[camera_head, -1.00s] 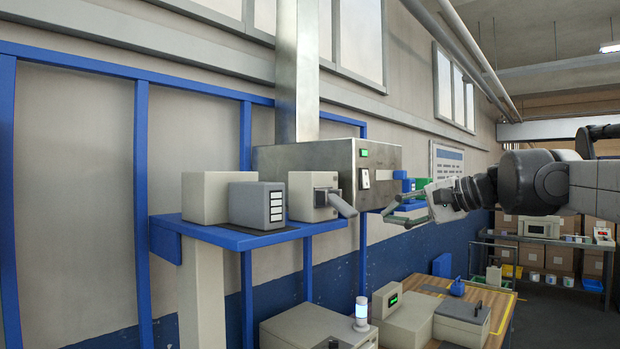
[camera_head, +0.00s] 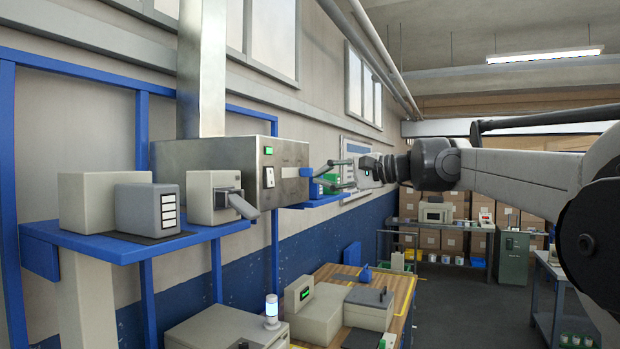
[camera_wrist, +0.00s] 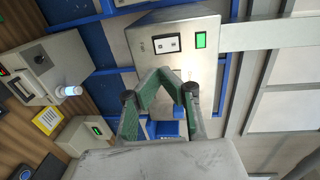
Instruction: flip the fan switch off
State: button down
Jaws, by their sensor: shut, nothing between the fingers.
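In the wrist view the switch (camera_wrist: 167,44) and the green light (camera_wrist: 201,40) lie side by side, beyond the fingers. My gripper (camera_head: 318,172) is shut and empty, to the right of the switch and apart from it. In the wrist view its fingers (camera_wrist: 172,80) come together below the switch. The rocker's exact position is too small to tell.
A blue handle (camera_head: 305,172) sticks out at the box's right, close to my fingers. Grey boxes, one with a lever (camera_head: 243,206), stand on a blue shelf (camera_head: 120,246) at the left. Below is a wooden bench (camera_head: 340,272) with machines. Open floor lies at the right.

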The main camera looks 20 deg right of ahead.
aim_at(271, 182)
jog(key=p+x, duration=0.3)
jog(key=x, duration=0.9)
jog(key=shift+w, duration=0.15)
jog(key=shift+f, duration=0.1)
